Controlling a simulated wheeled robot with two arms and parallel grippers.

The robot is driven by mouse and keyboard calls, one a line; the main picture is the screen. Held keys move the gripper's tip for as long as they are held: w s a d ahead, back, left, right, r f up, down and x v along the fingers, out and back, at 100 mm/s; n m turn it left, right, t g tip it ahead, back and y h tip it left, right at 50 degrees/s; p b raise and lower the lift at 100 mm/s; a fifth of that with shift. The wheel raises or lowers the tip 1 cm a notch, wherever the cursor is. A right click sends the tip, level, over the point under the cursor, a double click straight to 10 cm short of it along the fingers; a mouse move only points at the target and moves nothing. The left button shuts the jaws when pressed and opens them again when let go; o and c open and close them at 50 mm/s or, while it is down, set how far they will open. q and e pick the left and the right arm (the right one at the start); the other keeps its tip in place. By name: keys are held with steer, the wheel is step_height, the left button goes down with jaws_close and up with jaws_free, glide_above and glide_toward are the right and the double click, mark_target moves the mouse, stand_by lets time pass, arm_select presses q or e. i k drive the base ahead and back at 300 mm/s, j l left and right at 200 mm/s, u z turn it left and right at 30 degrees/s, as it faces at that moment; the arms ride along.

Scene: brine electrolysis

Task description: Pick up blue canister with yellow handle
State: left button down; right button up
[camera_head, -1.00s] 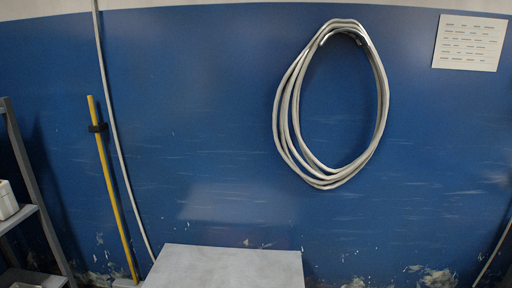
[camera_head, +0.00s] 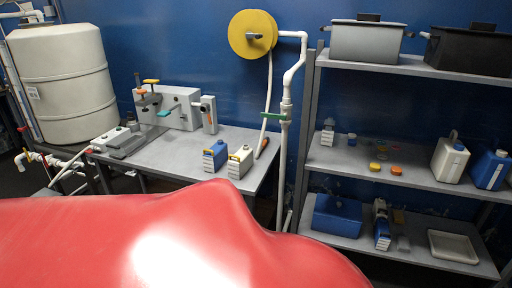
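A small blue canister (camera_head: 215,155) with a yellow part on top and a pale striped lower front stands on the grey table (camera_head: 175,158), near its front right edge. A similar white canister (camera_head: 240,161) stands right beside it on the right. The shape of the yellow part is too small to make out clearly. A larger blue jug (camera_head: 490,169) with a white cap stands on the middle shelf at the right. Neither of my grippers is in view.
A large smooth red shape (camera_head: 170,240) fills the lower left foreground; I cannot tell what it is. A grey machine (camera_head: 180,107) stands at the table's back. A white tank (camera_head: 65,82) is at left, a grey shelf rack (camera_head: 400,67) at right, and a white pipe (camera_head: 290,90) between table and rack.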

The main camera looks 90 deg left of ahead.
mark_target(213, 158)
steer(key=u, duration=3.05)
steer(key=i+j, duration=0.1)
steer(key=i, duration=0.4)
